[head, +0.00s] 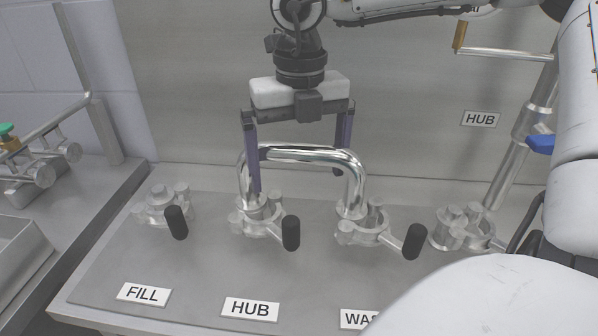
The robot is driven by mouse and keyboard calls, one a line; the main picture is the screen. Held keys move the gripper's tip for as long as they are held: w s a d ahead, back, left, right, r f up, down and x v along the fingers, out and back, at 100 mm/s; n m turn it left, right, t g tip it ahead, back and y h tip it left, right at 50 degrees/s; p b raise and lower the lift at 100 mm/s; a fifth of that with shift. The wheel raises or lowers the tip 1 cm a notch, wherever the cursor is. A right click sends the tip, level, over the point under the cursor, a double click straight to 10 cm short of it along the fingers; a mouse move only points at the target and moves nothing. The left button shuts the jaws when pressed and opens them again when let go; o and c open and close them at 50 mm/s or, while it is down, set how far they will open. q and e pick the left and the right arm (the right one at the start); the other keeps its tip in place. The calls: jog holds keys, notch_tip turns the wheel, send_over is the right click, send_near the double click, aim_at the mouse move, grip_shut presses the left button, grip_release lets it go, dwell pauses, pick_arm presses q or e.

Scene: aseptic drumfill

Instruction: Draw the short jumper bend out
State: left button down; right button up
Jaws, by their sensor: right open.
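The short jumper bend (312,155) is a shiny steel U-shaped pipe, standing upright with its legs down. Its left leg sits in the port clamp (256,222) behind the HUB label, and its right leg in the port clamp (364,230) behind the partly hidden label reading "WAS". My right gripper (297,182) is open above the bend and points down. Its left finger passes in front of the bend near the left corner; its right finger passes behind the top tube. Whether either finger touches the pipe I cannot tell. My left gripper is not in view.
Each clamp has a black-tipped handle, such as this one (291,232). A clamp (165,205) behind the FILL label (143,293) holds no pipe. Another clamp (466,228) stands at right, near a slanted steel pipe (515,145). A side bench (85,195) is at left.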

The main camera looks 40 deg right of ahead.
jog(key=shift+s+d+f, duration=0.1)
jog(key=shift+s+f, duration=0.2)
jog(key=shift+f, duration=0.05)
jog(key=c, duration=0.7)
jog(key=shift+w+d+r, duration=0.1)
jog(key=shift+w+r, duration=0.1)
jog(key=shift+r, duration=0.25)
jog(key=shift+w+r+p, duration=0.15)
jog(key=shift+r+p, duration=0.15)
jog(key=shift+d+r, duration=0.1)
jog(key=shift+r, duration=0.1)
